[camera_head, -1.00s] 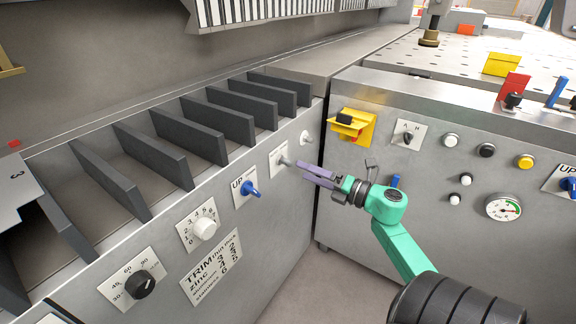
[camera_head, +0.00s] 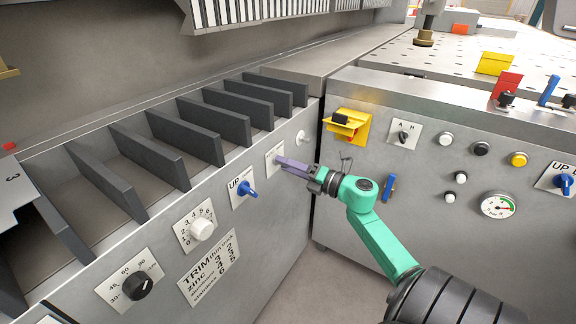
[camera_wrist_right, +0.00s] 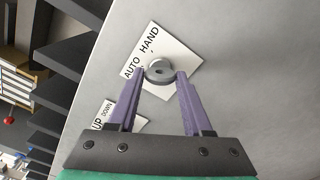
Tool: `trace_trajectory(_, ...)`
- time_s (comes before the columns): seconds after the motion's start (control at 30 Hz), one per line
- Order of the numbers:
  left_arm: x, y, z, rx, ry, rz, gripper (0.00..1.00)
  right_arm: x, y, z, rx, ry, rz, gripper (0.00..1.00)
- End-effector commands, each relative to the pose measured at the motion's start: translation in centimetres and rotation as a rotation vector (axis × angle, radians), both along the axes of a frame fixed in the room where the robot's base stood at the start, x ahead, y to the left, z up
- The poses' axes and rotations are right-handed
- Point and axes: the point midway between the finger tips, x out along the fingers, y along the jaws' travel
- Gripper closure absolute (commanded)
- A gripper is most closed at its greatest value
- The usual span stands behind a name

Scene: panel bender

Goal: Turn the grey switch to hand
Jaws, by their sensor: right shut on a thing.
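The grey switch (camera_wrist_right: 158,68) sits on a white plate (camera_wrist_right: 178,50) marked AUTO and HAND in the right wrist view. Its small dark mark is too small to read a setting from. My right gripper (camera_wrist_right: 161,76) has its two purple fingers on either side of the switch, shut on it. In the head view the right gripper (camera_head: 281,165) reaches the plate (camera_head: 273,154) on the left machine's front panel, and its fingers hide the switch. My left gripper is not in view.
A blue UP switch (camera_head: 247,188) is just left of the grey switch's plate, and a pale knob (camera_head: 301,137) is to its right. A white dial (camera_head: 202,229) and a black dial (camera_head: 139,287) lie further left. A yellow switch box (camera_head: 347,126) is on the right panel.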

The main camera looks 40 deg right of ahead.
Motion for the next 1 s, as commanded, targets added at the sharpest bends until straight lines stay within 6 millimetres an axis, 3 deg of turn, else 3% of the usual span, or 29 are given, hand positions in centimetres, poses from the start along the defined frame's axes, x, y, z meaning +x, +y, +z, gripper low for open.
trace_trajectory(0.23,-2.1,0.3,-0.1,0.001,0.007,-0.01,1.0,0.0,0.0,0.3,0.073,0.022,0.0,1.0)
trace_trajectory(0.47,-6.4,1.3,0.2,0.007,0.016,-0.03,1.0,0.0,0.0,0.6,0.224,0.068,-0.001,1.0)
trace_trajectory(1.0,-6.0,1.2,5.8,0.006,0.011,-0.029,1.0,0.0,0.0,0.6,0.704,0.213,-0.002,1.0)
